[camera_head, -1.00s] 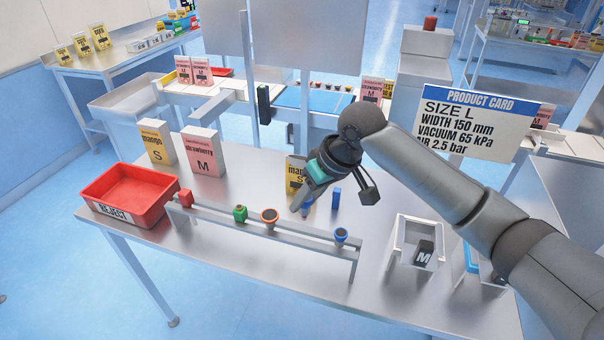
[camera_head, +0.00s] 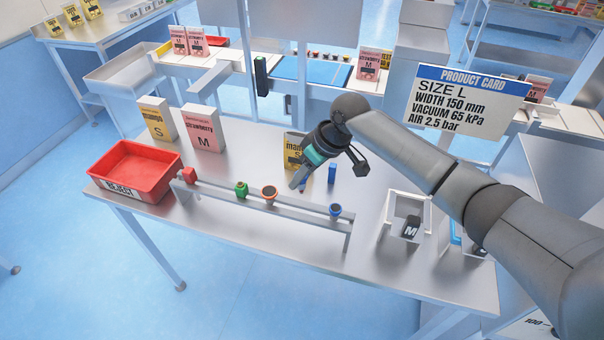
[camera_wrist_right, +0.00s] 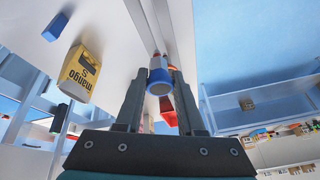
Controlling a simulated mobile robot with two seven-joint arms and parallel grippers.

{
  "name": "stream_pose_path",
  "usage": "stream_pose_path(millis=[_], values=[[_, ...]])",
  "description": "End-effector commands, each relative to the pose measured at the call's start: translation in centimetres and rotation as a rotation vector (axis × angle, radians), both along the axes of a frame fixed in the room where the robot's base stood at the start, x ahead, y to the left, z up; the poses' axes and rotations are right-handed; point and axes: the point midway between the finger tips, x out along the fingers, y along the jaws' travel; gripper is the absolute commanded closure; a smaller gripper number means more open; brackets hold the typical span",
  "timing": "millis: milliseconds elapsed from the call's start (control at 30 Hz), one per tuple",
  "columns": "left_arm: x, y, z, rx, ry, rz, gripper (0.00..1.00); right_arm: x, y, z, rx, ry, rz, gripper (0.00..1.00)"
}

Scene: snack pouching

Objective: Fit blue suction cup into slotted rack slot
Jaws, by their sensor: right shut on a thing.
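My right gripper (camera_head: 298,182) is above the table behind the slotted rack (camera_head: 285,211). In the right wrist view its fingers (camera_wrist_right: 157,100) are shut on a blue suction cup (camera_wrist_right: 158,76), which has a blue ring and a pale part. In the head view only a bit of blue shows by the fingertips. Another blue-rimmed cup (camera_head: 335,212) sits at the right end of the rack. An orange-rimmed cup (camera_head: 268,193), a green piece (camera_head: 241,189) and a red piece (camera_head: 189,175) sit further left along it. My left gripper is out of view.
A red reject bin (camera_head: 133,171) stands left of the rack. A mango box (camera_head: 294,150) and a small blue block (camera_head: 332,172) are close to my right gripper. Tall boxes (camera_head: 203,130) stand behind.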

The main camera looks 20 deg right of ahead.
Motion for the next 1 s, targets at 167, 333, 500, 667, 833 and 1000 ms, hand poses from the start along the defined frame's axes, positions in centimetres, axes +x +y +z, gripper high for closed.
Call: stream_pose_path(millis=[167,333,500,667,833,1000], values=[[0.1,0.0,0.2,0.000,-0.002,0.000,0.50,-0.1,0.0,-0.6,-0.004,-0.007,0.001,1.00],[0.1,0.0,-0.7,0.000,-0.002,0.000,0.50,-0.1,0.0,-2.3,-0.004,-0.005,0.001,1.00],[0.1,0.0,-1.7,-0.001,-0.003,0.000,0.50,-0.1,0.0,-4.0,-0.003,-0.007,0.001,1.00],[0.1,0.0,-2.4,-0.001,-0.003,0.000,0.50,-0.1,0.0,-5.3,-0.004,-0.006,0.000,1.00],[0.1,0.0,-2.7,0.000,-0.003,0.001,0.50,0.0,0.0,-5.8,-0.004,-0.006,0.000,1.00],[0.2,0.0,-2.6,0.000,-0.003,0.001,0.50,0.0,0.0,-5.8,-0.003,-0.007,0.001,1.00]])
